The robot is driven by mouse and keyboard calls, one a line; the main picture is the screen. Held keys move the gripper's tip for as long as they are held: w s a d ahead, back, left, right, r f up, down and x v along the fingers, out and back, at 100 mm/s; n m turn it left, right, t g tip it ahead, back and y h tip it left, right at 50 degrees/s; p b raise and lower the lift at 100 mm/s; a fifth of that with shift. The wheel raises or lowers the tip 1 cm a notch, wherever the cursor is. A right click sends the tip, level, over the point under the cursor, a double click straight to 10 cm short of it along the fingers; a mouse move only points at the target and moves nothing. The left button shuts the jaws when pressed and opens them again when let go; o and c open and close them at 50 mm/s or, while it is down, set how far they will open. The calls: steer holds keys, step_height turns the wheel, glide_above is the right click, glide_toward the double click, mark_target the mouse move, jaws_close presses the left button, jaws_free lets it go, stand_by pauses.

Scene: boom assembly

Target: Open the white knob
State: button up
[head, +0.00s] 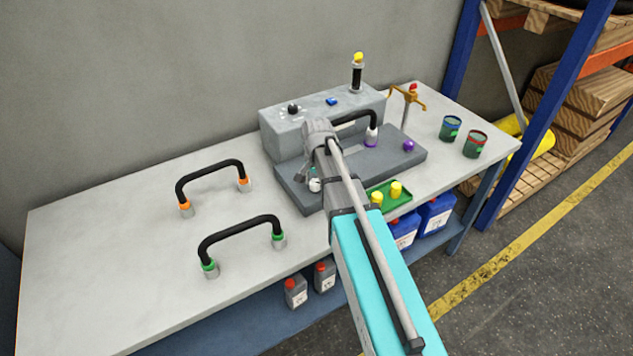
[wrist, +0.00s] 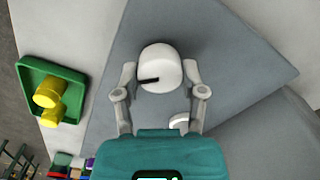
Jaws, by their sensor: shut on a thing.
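The white knob (wrist: 163,66) is on the grey base plate (wrist: 225,60) and has a black mark on its face that points left in the wrist view. My gripper (wrist: 160,75) has one finger on each side of the knob and is shut on it. In the head view the knob (head: 315,185) shows as a small white shape beside my gripper (head: 310,177), partly hidden by my arm.
A green tray (head: 408,206) with yellow pieces stands right of my arm. A grey box (head: 283,129) with a black knob (head: 292,109) stands behind. Black hoses (head: 238,224) lie at the left. Two green cans (head: 474,145) stand at the right.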

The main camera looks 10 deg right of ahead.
steer(key=shift+n, duration=0.4)
steer(key=n, duration=0.3)
steer(key=shift+a+n, duration=0.1)
steer(key=shift+n, duration=1.9)
steer(key=o, duration=1.2)
steer(key=shift+c, duration=0.2)
steer(key=shift+m, duration=0.4)
